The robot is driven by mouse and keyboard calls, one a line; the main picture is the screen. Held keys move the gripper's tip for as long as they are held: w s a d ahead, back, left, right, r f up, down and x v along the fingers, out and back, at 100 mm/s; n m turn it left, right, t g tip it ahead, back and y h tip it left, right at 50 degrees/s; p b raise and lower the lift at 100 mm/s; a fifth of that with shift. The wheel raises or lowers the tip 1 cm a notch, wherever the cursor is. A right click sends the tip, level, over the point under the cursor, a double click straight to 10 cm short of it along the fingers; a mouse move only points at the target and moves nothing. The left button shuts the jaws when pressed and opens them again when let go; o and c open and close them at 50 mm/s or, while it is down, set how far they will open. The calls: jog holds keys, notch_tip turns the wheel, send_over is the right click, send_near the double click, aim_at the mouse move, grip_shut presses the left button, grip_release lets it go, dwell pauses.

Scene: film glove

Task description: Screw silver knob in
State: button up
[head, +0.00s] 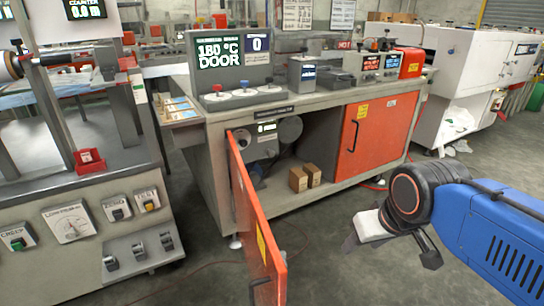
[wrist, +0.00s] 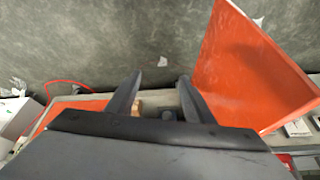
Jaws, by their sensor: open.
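My gripper (head: 392,250) hangs over the floor at the right in the head view, in front of the cabinet and apart from it. In the wrist view its two dark fingers (wrist: 160,88) stand apart with nothing held between them. Inside the cabinet's open left bay, a round grey part (head: 290,129) and a smaller silvery round part (head: 241,135) sit beside a small display (head: 267,128). I cannot tell which of these, if either, is the silver knob. The orange door (head: 252,215) of this bay stands open toward me.
The open door (wrist: 245,70) also fills the right of the wrist view. Two small brown boxes (head: 305,177) stand on the cabinet floor. A second orange door (head: 362,135) is shut. A grey machine (head: 75,215) stands at the left. The floor before the cabinet is mostly clear.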

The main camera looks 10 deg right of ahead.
aim_at(272, 154)
jog(key=w+d+f+t, duration=0.1)
jog(key=w+t, duration=0.1)
jog(key=w, duration=1)
jog(key=w+d+n+t, duration=0.1)
jog(key=w+t, duration=0.1)
jog(key=w, duration=1.1)
jog(key=w+d+f+t, duration=0.1)
jog(key=w+t, duration=0.1)
jog(key=w, duration=1)
jog(key=w+a+f+n+t+y, duration=0.1)
jog(key=w+a+f+t+y, duration=0.15)
jog(key=w+f, duration=0.65)
jog(key=w+a+f+n+t+y, duration=0.2)
jog(key=w+f+t+y, duration=0.15)
jog(key=w+f, duration=0.55)
jog(key=r+x, duration=0.1)
jog(key=x, duration=1.1)
jog(key=d+r+x, duration=0.1)
jog(key=x, duration=0.6)
jog(key=shift+w+r, duration=0.25)
jog(key=shift+r, duration=0.1)
jog(key=c, duration=1.1)
jog(key=shift+o, duration=0.2)
